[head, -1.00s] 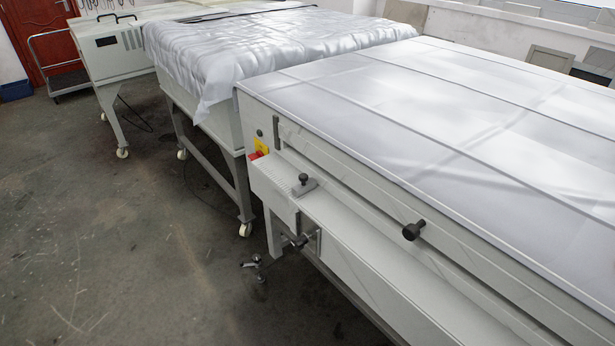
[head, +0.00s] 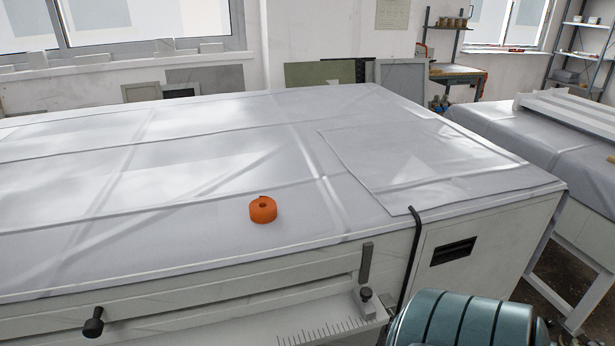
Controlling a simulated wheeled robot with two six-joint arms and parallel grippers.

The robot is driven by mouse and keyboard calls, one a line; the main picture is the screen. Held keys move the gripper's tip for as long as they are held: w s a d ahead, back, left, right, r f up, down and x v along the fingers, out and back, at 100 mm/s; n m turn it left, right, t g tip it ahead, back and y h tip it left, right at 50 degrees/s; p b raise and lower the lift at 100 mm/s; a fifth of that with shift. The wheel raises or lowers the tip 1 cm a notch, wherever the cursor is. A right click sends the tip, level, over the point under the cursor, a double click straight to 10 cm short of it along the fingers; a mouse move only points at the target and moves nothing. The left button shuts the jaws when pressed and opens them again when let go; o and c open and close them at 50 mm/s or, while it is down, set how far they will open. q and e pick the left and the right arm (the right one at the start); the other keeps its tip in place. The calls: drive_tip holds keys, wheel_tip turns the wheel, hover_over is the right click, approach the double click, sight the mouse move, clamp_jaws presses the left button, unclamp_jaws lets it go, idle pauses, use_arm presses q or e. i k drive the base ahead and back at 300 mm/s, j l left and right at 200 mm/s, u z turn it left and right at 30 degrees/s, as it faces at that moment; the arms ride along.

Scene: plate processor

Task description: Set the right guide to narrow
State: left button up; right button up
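The right guide (head: 370,307) is a small pale block with a black knob on top, at the right end of the machine's front ledge. A pale scale with dark tick marks (head: 318,333) runs along the ledge to its left. The ticks are too small to read, so I cannot tell which setting the guide is at. A dark upright bar (head: 366,263) stands just behind it. Neither of my grippers shows in the head view.
An orange roll (head: 263,210) lies on the cloth-covered machine top (head: 200,205). A black knob (head: 93,322) sticks out of the front at left. A teal ribbed cylinder (head: 462,318) and a black pipe (head: 408,265) stand at right. Another covered table (head: 500,140) is beyond.

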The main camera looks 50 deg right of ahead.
sight(363, 295)
drive_tip(key=z, duration=2.1)
